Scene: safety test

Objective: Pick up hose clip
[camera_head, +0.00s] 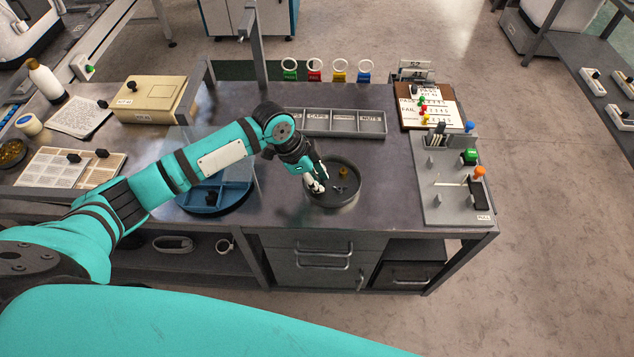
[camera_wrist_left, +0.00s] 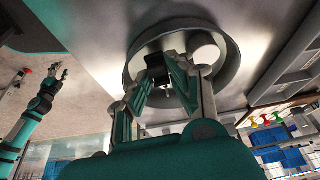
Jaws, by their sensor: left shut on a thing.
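My left gripper (camera_head: 316,181) reaches down into a round dark grey dish (camera_head: 354,200) on the workbench. In the left wrist view its fingers (camera_wrist_left: 164,78) are closed around a small dark piece (camera_wrist_left: 156,64) over the dish (camera_wrist_left: 232,66). The piece may be the hose clip, but the fingers partly hide it and I cannot tell its shape. A brown ring-like part (camera_head: 343,172) and small grey bits (camera_head: 338,188) lie in the dish. My right gripper (camera_wrist_left: 60,72) shows small in the left wrist view, away from the bench, with its fingers apart.
A compartment tray (camera_head: 345,133) with labels stands behind the dish. A blue tray (camera_head: 207,200) is to its left, partly under my arm. A grey fixture board (camera_head: 440,205) and a brown clipboard (camera_head: 408,121) are to the right. Bare bench lies between dish and board.

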